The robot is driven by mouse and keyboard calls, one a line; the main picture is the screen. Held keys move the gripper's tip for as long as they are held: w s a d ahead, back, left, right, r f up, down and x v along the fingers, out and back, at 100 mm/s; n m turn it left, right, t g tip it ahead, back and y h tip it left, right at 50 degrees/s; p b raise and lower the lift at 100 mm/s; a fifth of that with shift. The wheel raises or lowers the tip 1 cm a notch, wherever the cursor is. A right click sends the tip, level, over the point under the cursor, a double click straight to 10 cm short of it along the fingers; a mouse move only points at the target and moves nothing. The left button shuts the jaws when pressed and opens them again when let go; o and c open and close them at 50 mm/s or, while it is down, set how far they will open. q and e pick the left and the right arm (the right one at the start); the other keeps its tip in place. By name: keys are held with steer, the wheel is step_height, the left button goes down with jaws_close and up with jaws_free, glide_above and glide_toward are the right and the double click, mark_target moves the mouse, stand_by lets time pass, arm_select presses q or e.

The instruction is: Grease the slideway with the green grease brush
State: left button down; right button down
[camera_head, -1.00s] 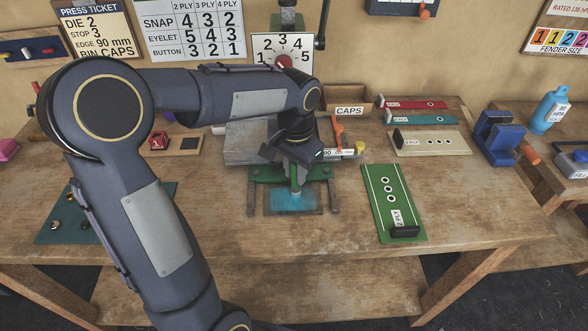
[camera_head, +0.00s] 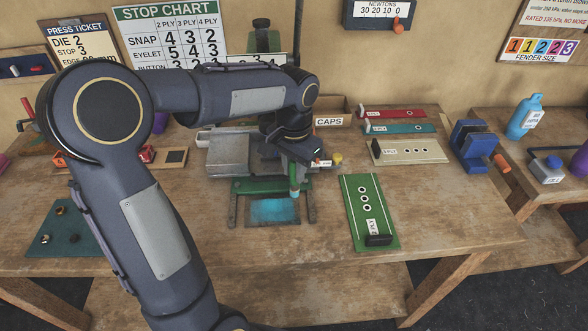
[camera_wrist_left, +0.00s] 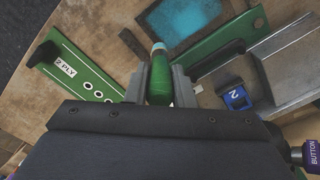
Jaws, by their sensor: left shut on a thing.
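The green grease brush (camera_head: 294,178) points downward in my left gripper (camera_head: 295,164), which is shut on it. In the left wrist view the brush (camera_wrist_left: 160,78) sits between the two grey fingers, with a pale band and blue tip at its far end. The slideway (camera_head: 238,209) is a dark plate between side rails at the front of the green press base. A bright turquoise patch (camera_head: 274,211) covers much of it. The brush tip is at the patch's upper right edge; I cannot tell whether it touches. My forearm and wrist hide part of the press. My right gripper is out of view.
A green 2 PLY board (camera_head: 358,190) lies right of the slideway. Cream (camera_head: 425,151), teal and red boards lie behind it. A blue clamp-like tool (camera_head: 473,145) stands farther right. A teal mat (camera_head: 75,240) lies at left. The front table strip is clear.

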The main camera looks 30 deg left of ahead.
arm_select(q)
steer(key=shift+r+p, duration=1.15)
steer(key=shift+r, duration=0.55)
steer(key=shift+a, duration=0.1)
